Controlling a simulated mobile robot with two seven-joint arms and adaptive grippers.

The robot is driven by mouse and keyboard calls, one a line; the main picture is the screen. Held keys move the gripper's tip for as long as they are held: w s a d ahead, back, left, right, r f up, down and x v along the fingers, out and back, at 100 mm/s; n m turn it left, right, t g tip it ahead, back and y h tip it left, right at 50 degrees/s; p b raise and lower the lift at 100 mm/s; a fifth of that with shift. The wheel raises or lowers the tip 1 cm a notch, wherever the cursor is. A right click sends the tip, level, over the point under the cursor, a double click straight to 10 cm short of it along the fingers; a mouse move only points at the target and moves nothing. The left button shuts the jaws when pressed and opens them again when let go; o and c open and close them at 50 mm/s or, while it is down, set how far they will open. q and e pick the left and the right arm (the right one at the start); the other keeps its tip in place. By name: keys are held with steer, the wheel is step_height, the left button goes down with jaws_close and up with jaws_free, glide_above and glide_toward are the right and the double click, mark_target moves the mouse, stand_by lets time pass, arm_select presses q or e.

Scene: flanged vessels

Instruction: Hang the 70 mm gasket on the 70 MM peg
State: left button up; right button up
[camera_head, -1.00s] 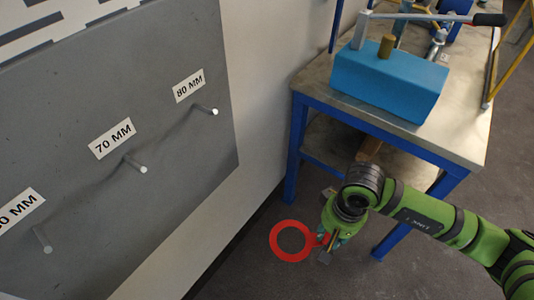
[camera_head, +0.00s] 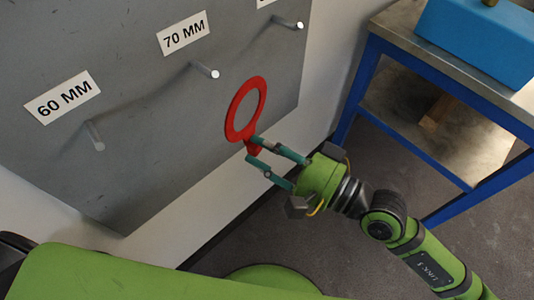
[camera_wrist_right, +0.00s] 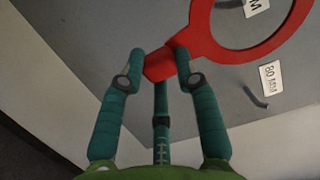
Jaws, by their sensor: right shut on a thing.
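The red gasket (camera_head: 232,119) is a flat ring with a tab, held up in front of the grey board. My right gripper (camera_head: 251,150) is shut on the tab, with the ring beyond the fingertips. The red gasket (camera_wrist_right: 200,35) also shows in the right wrist view, its tab between my right fingers (camera_wrist_right: 160,62). The 70 MM peg (camera_head: 205,70) sticks out of the board below its label (camera_head: 184,34), up and left of the ring. The ring is apart from the peg in the picture. My left gripper is not in view.
The 60 MM peg (camera_head: 94,134) is lower left and another peg (camera_head: 289,23) is upper right. A blue-framed table (camera_head: 395,45) carrying a blue block (camera_head: 480,40) stands at the right. The wrist view shows an 80 MM label (camera_wrist_right: 270,76).

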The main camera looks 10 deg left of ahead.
steer(key=shift+w+a, duration=0.3)
steer(key=shift+a, duration=0.1)
steer(key=shift+w+a+f, duration=0.15)
steer(key=shift+w+a, duration=0.65)
steer(key=shift+a, duration=0.2)
steer(key=w+a+f, duration=0.1)
steer(key=w+a, duration=0.3)
steer(key=a, duration=0.1)
steer(key=shift+w+a+f+b, duration=0.2)
steer(key=shift+a+b, duration=0.15)
steer(key=shift+b, duration=0.05)
